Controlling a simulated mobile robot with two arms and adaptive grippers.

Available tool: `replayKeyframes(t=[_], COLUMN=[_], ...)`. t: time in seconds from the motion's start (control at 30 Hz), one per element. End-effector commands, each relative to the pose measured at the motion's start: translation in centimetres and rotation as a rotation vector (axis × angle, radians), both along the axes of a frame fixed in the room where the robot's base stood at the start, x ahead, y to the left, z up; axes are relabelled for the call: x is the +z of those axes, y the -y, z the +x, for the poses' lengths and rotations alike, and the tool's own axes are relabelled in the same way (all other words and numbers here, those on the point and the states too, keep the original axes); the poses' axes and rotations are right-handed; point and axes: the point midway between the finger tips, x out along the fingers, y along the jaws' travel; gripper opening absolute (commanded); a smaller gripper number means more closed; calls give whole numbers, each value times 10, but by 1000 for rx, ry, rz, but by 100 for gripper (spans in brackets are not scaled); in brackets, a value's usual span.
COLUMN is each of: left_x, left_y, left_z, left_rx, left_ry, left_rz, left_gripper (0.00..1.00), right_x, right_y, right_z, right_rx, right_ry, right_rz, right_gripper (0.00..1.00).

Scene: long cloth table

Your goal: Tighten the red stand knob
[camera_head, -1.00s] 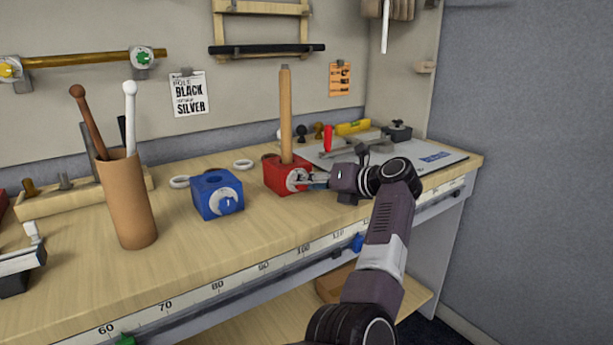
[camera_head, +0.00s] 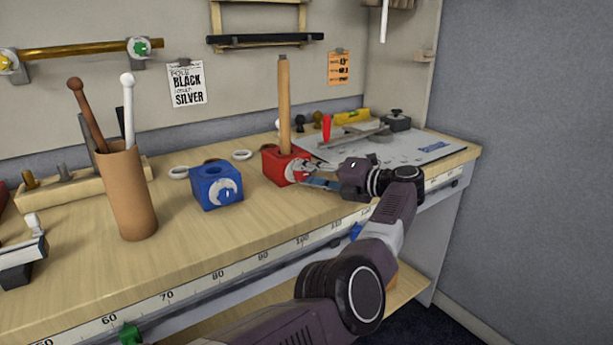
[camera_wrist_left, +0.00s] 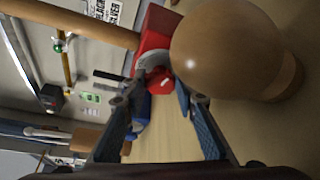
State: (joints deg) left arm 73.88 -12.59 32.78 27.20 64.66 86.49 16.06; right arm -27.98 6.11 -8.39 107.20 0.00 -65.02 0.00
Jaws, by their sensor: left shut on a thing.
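The red stand (camera_head: 270,167) is a block on the workbench with a light wooden pole (camera_head: 284,105) upright in it. Its front has a pale round plate with the red knob (camera_wrist_left: 160,79), seen in the left wrist view between the fingertips. My left gripper (camera_head: 303,174) reaches the front of the stand from the right and is shut on the red knob. In the head view the fingers mostly hide the knob. My right gripper is not in view.
The blue stand (camera_head: 208,188) with a blue knob is left of the red one. A brown cylinder (camera_head: 127,195) holds two rods. A grey board (camera_head: 415,150) with tools lies behind my wrist. A large tan rounded thing (camera_wrist_left: 225,45) looms close in the wrist view. The front bench is clear.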

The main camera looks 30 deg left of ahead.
Motion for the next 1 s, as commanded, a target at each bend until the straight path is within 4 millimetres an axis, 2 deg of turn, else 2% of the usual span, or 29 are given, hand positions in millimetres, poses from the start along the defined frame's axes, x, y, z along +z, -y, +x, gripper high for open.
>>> replayKeyframes(t=[0.53,0.57,0.7,1.0], left_x=[-1,-1,-1,-1], left_y=[1,1,0,1], left_z=[0,0,0,0], left_rx=[-1,-1,-1,-1], left_ry=[-22,-22,-21,-22], left_rz=[7,7,7,6], left_gripper=[2,30,44,44], right_x=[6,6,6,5], right_y=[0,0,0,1], right_z=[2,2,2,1], right_rx=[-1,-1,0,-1], right_ry=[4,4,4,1], right_rz=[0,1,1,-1], right_gripper=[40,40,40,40])
